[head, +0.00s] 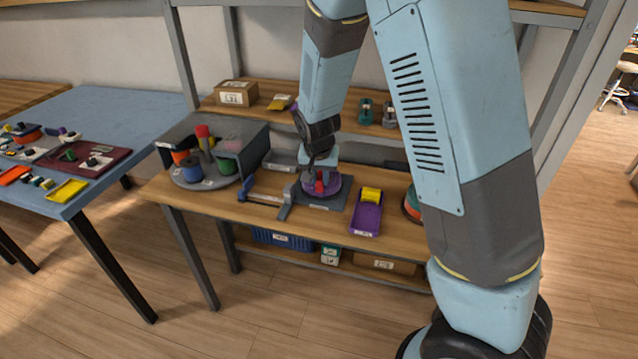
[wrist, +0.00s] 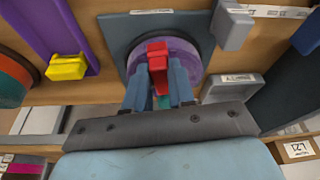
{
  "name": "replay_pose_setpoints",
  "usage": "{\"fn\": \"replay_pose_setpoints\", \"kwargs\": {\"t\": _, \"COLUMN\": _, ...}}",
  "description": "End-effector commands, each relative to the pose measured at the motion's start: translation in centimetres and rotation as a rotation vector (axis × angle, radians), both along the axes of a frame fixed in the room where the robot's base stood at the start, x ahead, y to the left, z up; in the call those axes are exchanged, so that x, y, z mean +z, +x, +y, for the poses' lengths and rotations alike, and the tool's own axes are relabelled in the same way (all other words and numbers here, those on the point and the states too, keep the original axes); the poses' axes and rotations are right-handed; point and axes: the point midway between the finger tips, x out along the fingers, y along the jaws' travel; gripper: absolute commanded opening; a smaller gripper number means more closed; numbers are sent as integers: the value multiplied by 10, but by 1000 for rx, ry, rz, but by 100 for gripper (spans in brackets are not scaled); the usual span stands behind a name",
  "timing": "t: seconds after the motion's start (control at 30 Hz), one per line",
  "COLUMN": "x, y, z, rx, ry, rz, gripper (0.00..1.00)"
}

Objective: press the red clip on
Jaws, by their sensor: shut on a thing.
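The red clip (wrist: 157,62) is between the fingertips of my gripper (wrist: 160,88) in the wrist view. My gripper is shut on it. The clip sits in front of a round purple disc (wrist: 188,54) on a dark grey square plate (wrist: 118,32). In the head view my gripper (head: 320,170) is low over the purple disc (head: 333,184), and the red clip (head: 320,187) shows at the disc's middle. I cannot tell whether the clip touches the disc. The fingers hide part of the disc.
A purple tray (head: 366,217) with a yellow block (head: 371,194) stands right of the plate. A blue-grey clamp frame (head: 287,200) stands close on the left. Further left a round turntable (head: 190,183) holds several spools under a grey cover. A shelf (head: 350,122) runs behind.

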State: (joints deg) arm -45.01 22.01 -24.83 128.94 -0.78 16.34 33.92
Motion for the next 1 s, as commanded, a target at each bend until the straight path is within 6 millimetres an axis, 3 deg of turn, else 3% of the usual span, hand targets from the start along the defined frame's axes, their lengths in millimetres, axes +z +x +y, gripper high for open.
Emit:
{"fn": "replay_pose_setpoints", "kwargs": {"t": 0.63, "x": -8, "y": 0, "z": 0, "rx": 0, "ry": 0, "rz": 0, "gripper": 0}}
{"fn": "replay_pose_setpoints", "kwargs": {"t": 0.67, "x": -8, "y": 0, "z": 0, "rx": 0, "ry": 0, "rz": 0, "gripper": 25}}
{"fn": "replay_pose_setpoints", "kwargs": {"t": 1.0, "x": -8, "y": 0, "z": 0, "rx": 0, "ry": 0, "rz": 0, "gripper": 53}}
